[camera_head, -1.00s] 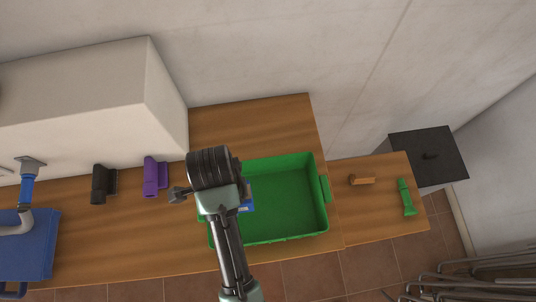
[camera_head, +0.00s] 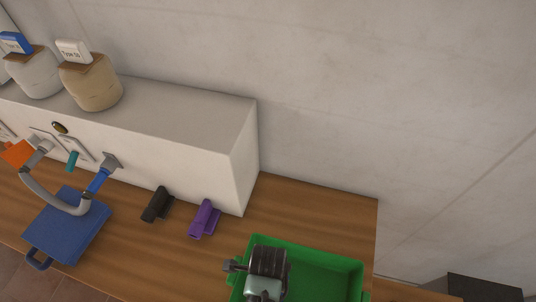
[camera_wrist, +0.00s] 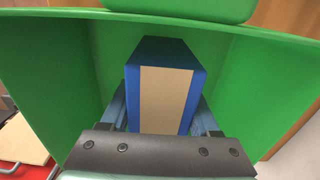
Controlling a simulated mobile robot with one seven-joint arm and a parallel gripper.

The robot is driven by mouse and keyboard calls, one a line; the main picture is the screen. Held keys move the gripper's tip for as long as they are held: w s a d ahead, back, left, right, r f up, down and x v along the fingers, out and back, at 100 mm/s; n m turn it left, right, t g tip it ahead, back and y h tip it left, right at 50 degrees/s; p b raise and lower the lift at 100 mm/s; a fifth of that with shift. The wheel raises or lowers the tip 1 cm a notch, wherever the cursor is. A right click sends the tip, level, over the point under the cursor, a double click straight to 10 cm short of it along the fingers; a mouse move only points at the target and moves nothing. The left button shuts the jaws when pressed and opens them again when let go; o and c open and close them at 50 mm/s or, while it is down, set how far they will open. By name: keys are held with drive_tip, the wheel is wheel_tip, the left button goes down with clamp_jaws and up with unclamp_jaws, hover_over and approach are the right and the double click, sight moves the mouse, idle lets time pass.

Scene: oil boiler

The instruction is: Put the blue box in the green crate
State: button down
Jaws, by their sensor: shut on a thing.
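The blue box (camera_wrist: 160,85) has a tan panel and sits between the two fingers of my gripper (camera_wrist: 160,112) in the wrist view. My gripper is shut on it. The box is within the walls of the green crate (camera_wrist: 262,85); whether it touches the crate's floor I cannot tell. In the head view the green crate (camera_head: 325,275) is at the bottom edge, partly cut off. My wrist (camera_head: 268,265) is over its left part and hides the fingers and the blue box there.
A purple object (camera_head: 205,218) and a black object (camera_head: 156,204) lie on the wooden bench (camera_head: 300,205) left of the crate. A blue case (camera_head: 65,228) with a hose is farther left. A white block (camera_head: 200,135) carrying jars stands behind. A dark surface (camera_head: 485,287) is at lower right.

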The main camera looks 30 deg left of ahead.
drive_tip(key=shift+f, duration=0.3)
drive_tip(key=shift+f, duration=0.1)
drive_tip(key=shift+c, duration=0.6)
unclamp_jaws()
wheel_tip(320, 180, up, 12)
drive_tip(key=shift+r+b, duration=0.15)
drive_tip(key=shift+b, duration=0.15)
